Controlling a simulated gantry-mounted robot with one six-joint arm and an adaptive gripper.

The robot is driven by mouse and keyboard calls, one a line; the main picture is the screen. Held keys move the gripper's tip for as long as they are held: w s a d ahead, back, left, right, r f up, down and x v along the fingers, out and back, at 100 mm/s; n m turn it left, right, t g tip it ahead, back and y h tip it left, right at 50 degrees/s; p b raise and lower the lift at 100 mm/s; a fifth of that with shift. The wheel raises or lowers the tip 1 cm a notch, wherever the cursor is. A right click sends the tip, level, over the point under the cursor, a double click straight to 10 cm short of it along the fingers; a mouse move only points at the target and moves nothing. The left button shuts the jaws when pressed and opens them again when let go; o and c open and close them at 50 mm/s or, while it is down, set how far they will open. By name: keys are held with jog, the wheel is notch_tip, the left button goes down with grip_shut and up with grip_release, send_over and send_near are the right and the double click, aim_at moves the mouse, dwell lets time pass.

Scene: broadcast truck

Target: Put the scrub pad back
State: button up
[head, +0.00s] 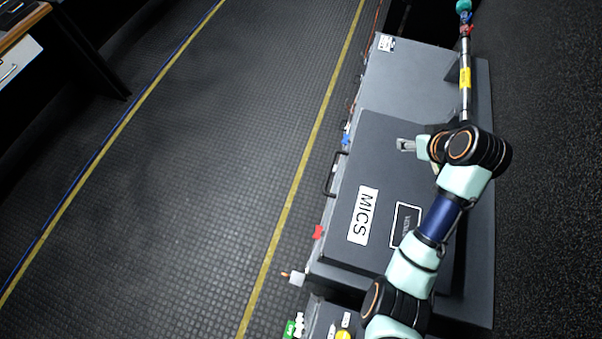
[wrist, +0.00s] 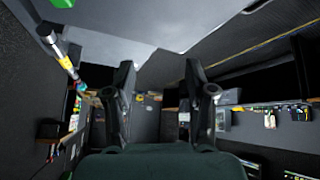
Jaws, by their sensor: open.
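I cannot make out a scrub pad for certain in either view. My gripper (wrist: 160,67) is open in the wrist view, its two dark fingers apart with nothing between them. In the head view my arm reaches over a dark grey case marked MICS (head: 378,165), and the fingers cannot be made out clearly there. A small green piece (head: 292,328) shows at the bottom edge of the head view; I cannot tell what it is.
A metal pole (head: 465,85) with a yellow label and a teal end (head: 464,6) runs along the right side of the case; it also shows in the wrist view (wrist: 61,58). A black handle (head: 330,178) sticks out at the case's left. The floor (head: 190,180) is clear.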

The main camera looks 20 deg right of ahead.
jog(key=w+a+t, duration=0.1)
jog(key=w+a, duration=0.3)
jog(key=a, duration=0.9)
jog(key=s+a+r+t, duration=0.1)
jog(key=s+a+r, duration=0.1)
jog(key=a, duration=0.6)
jog(key=s+a+r+n+t+y, duration=0.1)
jog(key=s+a+r+t, duration=0.1)
jog(key=a, duration=0.7)
jog(key=s+a+r+t+y, duration=0.1)
jog(key=s+a+r, duration=0.3)
jog(key=a, duration=0.4)
jog(key=shift+s+a+r+n+t, duration=0.15)
jog(key=shift+r+n+t, duration=0.15)
jog(key=shift+t, duration=0.1)
notch_tip(320, 180, up, 27)
jog(key=p, duration=2.7)
